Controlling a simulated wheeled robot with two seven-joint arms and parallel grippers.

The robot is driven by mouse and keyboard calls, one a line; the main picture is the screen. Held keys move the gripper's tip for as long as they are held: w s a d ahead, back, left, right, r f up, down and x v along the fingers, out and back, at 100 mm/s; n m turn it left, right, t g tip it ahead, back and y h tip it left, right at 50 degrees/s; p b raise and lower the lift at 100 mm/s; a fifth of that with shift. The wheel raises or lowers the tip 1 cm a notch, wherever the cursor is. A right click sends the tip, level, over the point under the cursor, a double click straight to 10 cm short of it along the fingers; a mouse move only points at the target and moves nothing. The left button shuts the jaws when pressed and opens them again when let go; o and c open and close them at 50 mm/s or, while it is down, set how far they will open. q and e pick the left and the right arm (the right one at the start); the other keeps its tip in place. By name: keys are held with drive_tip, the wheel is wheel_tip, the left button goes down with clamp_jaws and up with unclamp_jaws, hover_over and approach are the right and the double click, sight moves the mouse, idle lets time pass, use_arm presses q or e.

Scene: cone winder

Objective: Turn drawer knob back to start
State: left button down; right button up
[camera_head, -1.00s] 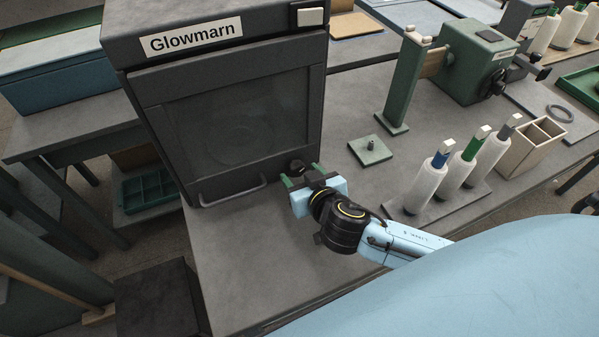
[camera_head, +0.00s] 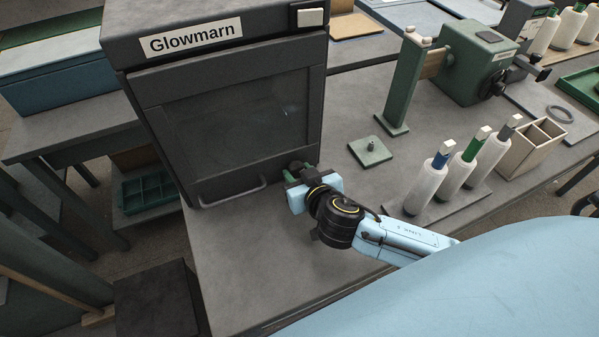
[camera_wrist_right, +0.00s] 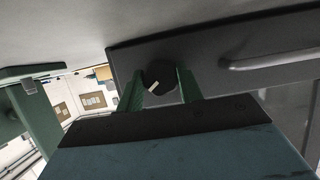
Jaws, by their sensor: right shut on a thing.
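The dark round drawer knob (camera_wrist_right: 160,77) sits on the front of the dark grey Glowmarn cabinet (camera_head: 140,90), at its lower right. In the right wrist view its pale pointer mark is tilted, running from lower left to upper right. My right gripper (camera_head: 293,170) is at the knob, and its green fingers (camera_wrist_right: 160,88) are on either side of it, shut on it. In the head view the fingers and gripper body mostly hide the knob. My left gripper is not in view.
A drawer handle (camera_head: 232,196) is left of the knob. On the bench (camera_head: 260,270) are a green square plate with a peg (camera_head: 370,152), several white yarn cones (camera_head: 428,186), a wooden divided box (camera_head: 530,148) and a green winder (camera_head: 478,62). The bench front is clear.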

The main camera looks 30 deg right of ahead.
drive_tip(key=shift+n+h+p, duration=0.5)
drive_tip(key=shift+n+p, duration=0.05)
drive_tip(key=shift+n, duration=0.15)
drive_tip(key=shift+a+n+h, duration=0.1)
drive_tip(key=shift+n+h, duration=0.4)
drive_tip(key=shift+n, duration=0.1)
drive_tip(key=shift+n+h, duration=0.6)
drive_tip(key=shift+n, duration=0.3)
drive_tip(key=shift+f+n+t+h+b, duration=0.1)
drive_tip(key=shift+n+t+h+b, duration=0.45)
drive_tip(key=shift+n, duration=0.85)
drive_tip(key=shift+h, duration=0.35)
drive_tip(key=o, duration=1)
